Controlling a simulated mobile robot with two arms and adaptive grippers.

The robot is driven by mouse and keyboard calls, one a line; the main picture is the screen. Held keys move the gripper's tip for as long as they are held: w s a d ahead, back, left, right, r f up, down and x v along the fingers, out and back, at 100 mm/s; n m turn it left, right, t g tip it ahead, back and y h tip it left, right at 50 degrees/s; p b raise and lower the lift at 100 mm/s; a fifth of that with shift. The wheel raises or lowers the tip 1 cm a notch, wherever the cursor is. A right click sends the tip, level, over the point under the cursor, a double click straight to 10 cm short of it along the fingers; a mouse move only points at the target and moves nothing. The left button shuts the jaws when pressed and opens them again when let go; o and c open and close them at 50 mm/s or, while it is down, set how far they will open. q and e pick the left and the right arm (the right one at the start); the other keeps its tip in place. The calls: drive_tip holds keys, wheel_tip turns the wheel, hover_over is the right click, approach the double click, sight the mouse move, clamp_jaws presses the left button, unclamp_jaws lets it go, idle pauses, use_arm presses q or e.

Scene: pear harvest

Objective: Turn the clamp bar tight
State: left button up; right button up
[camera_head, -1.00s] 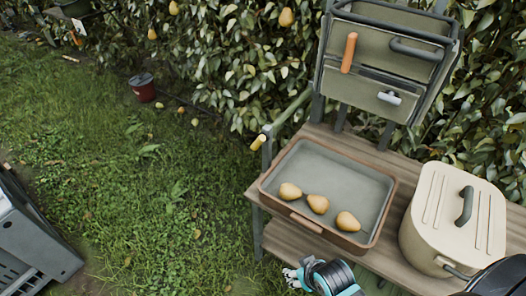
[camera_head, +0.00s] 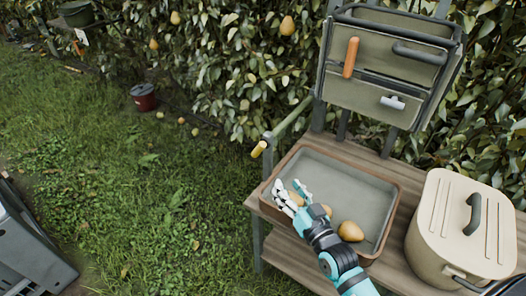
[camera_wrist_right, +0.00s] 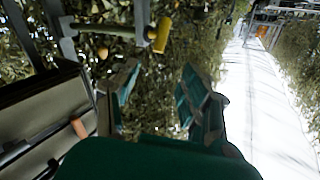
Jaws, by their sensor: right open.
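The clamp bar is a grey-green bar with a yellow grip (camera_head: 259,148) at its near end, on the left side of the bench frame. The yellow grip also shows in the right wrist view (camera_wrist_right: 161,35), upper middle, beyond my fingertips. My right gripper (camera_head: 288,188) is open and empty over the left part of the tray, short of the yellow grip and apart from it. Its two spread fingers show in the right wrist view (camera_wrist_right: 160,85). The gripper partly hides the pears in the tray. My left gripper is not in view.
The brown-rimmed tray (camera_head: 381,215) with pears (camera_head: 350,231) sits on the wooden bench (camera_head: 407,188). A cream lidded box (camera_head: 449,225) stands to its right. A rack with an orange handle (camera_head: 350,57) rises behind. A grey crate (camera_head: 28,250) and open grass lie left.

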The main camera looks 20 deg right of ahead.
sight(262, 150)
drive_tip(key=w, duration=0.5)
drive_tip(key=w+a, duration=0.1)
drive_tip(key=w, duration=0.4)
drive_tip(key=w+a, duration=0.1)
drive_tip(key=w, duration=0.5)
drive_tip(key=shift+a, duration=0.1)
clamp_jaws()
drive_tip(key=shift+r, duration=0.1)
